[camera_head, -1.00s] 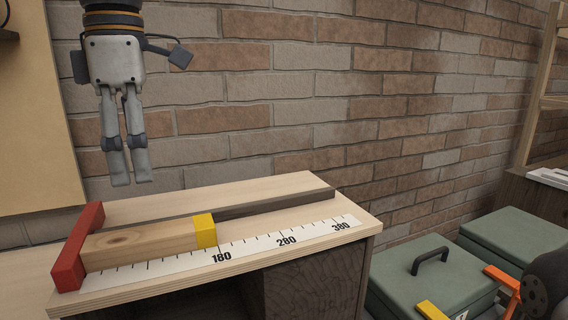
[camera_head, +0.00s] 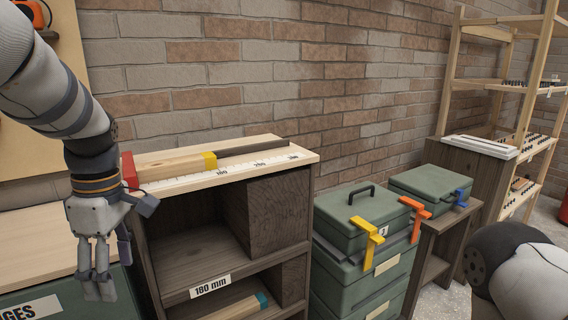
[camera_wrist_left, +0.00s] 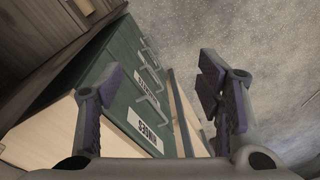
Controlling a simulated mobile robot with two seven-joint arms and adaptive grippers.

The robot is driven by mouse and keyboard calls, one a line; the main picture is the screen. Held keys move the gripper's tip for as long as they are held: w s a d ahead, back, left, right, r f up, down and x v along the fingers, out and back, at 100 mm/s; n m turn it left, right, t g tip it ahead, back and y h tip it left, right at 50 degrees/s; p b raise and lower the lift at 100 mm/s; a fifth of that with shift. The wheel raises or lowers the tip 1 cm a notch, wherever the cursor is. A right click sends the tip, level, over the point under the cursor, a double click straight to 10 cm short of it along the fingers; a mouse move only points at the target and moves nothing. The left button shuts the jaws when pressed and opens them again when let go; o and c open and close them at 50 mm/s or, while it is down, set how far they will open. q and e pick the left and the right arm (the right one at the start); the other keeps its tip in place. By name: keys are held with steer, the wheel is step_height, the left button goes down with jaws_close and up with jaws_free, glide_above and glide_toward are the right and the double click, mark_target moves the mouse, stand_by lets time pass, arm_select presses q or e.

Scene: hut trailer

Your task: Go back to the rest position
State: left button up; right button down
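My left gripper (camera_head: 97,288) hangs fingers down at the left of the head view, in front of and left of the shelf unit, apart from it. In the left wrist view its fingers (camera_wrist_left: 160,98) stand wide apart with nothing between them. My right arm's dark and white links show at the lower right of the head view; its gripper is outside the picture. A wooden bar with a yellow end (camera_head: 178,167) lies on the measuring board (camera_head: 226,178), beside its printed scale. The bar's left end is at the red stop (camera_head: 129,170).
The shelf unit has a "180 mm" label (camera_head: 210,286) and a bar with a teal end (camera_head: 238,308) below it. Green cases (camera_head: 362,222) with yellow and orange clamps stand to the right. Green drawers (camera_wrist_left: 137,95) show in the left wrist view, beside open floor (camera_wrist_left: 235,30).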

arm_select(q)
steer(key=s+f+m, duration=0.4)
steer(key=s+f, duration=0.2)
steer(key=f, duration=0.5)
steer(key=s+f+m, duration=0.4)
steer(key=s+f, duration=0.2)
steer(key=f, duration=0.6)
steer(key=s+d+f+m, duration=0.1)
steer(key=s+f+m, duration=0.1)
steer(key=s, duration=0.5)
steer(key=s+d+f+m, duration=0.2)
steer(key=s+f+m, duration=0.1)
steer(key=s+m, duration=0.2)
steer(key=s+d+f+m, duration=0.2)
steer(key=s+m, duration=0.1)
steer(key=s, duration=0.6)
steer(key=shift+s+f+g+h, duration=0.25)
steer(key=shift+g+h, duration=0.15)
arm_select(e)
steer(key=shift+s, duration=0.3)
